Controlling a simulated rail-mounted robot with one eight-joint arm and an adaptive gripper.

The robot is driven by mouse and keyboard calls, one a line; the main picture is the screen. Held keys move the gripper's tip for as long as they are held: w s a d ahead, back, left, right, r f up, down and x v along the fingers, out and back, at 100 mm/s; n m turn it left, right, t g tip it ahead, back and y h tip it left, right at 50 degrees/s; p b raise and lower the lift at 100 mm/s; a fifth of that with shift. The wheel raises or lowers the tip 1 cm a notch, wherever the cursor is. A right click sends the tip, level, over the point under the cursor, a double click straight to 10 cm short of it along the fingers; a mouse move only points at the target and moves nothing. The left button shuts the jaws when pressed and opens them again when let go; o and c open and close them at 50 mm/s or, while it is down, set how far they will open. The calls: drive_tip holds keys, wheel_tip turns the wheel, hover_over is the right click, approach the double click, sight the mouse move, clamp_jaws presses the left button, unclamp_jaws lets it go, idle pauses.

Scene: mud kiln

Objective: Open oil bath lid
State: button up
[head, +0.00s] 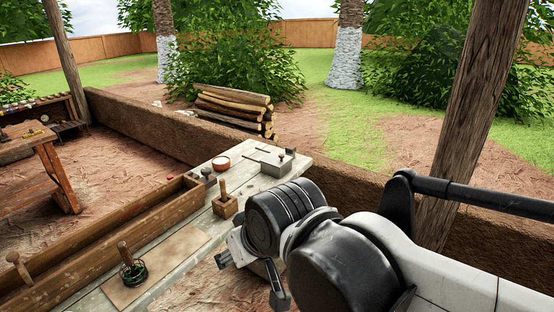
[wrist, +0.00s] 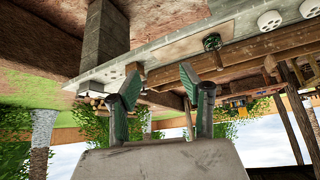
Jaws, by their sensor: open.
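A grey box with a small upright knob (head: 277,166) stands at the far end of the workbench in the head view; it looks like the oil bath with its lid on, though small details are unclear. My gripper (head: 252,279) hangs near the right edge of the bench, nearer to the camera than that box and apart from it. In the wrist view, my gripper (wrist: 160,76) shows two green-padded fingers spread apart with nothing between them. I cannot pick out the oil bath surely in the wrist view.
The workbench (head: 190,258) also bears a red-rimmed bowl (head: 221,163), a wooden box with a handle (head: 224,206), a board (head: 190,243), a green wire coil with a wooden handle (head: 132,270) and a long wooden trough (head: 110,243). A mud wall and wooden post (head: 470,120) stand behind.

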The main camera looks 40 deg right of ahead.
drive_tip(key=w+d+m+t+y+b, duration=0.1)
drive_tip(key=w+d+m+b, duration=0.15)
drive_tip(key=w+m, duration=0.45)
drive_tip(key=w+d+m+t+y+b, duration=0.1)
drive_tip(key=w+d+m+b, duration=0.15)
drive_tip(key=w, duration=0.75)
drive_tip(key=w+d+m+t+y+b, duration=0.15)
drive_tip(key=w+d+m, duration=0.3)
drive_tip(key=w, duration=0.45)
drive_tip(key=m+t+h+b, duration=0.6)
drive_tip(key=m+b, duration=0.4)
drive_tip(key=m, duration=1.3)
approach(283, 156)
drive_tip(key=shift+t+y, duration=0.55)
drive_tip(key=shift+t, duration=0.1)
drive_tip(key=w, duration=0.3)
drive_tip(key=w+d+b, duration=0.1)
drive_tip(key=w, duration=0.3)
drive_tip(key=w+f, duration=0.1)
drive_tip(key=w, duration=0.3)
drive_tip(key=shift+w+d, duration=0.15)
drive_tip(key=shift+d, duration=0.1)
clamp_jaws()
